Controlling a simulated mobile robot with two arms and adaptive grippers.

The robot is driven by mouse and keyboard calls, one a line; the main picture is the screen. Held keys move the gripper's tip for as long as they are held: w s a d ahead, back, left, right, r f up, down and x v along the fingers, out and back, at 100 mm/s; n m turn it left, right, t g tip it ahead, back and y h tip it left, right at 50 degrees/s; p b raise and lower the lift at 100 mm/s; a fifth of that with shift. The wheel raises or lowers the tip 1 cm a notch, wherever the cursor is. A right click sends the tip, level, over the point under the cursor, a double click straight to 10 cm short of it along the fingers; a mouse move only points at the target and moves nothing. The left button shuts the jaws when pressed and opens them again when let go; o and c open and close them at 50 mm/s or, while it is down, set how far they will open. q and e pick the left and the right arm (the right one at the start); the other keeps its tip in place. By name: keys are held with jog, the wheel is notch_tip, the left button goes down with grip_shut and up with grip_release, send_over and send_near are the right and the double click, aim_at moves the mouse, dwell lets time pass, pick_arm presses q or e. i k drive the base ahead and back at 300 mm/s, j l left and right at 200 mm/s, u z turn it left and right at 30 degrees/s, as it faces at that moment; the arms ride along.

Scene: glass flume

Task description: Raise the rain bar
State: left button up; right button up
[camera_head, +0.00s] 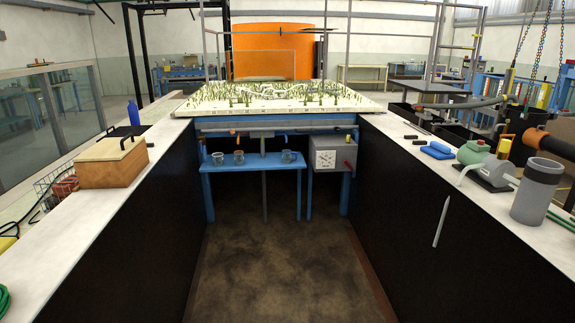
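A model landscape tray (215,112) with green tufts stands on a blue frame at the end of the aisle between two counters. Thin grey posts and rails (349,50) rise around and above the tray. I cannot tell which of these rails is the rain bar. Neither of my grippers is in view.
The left counter holds a wooden box (112,168) and a blue bottle (133,113). A blue shelf (257,171) carries several cups. The aisle floor (275,265) is clear.

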aim_at(301, 129)
jog(key=i, duration=1.85)
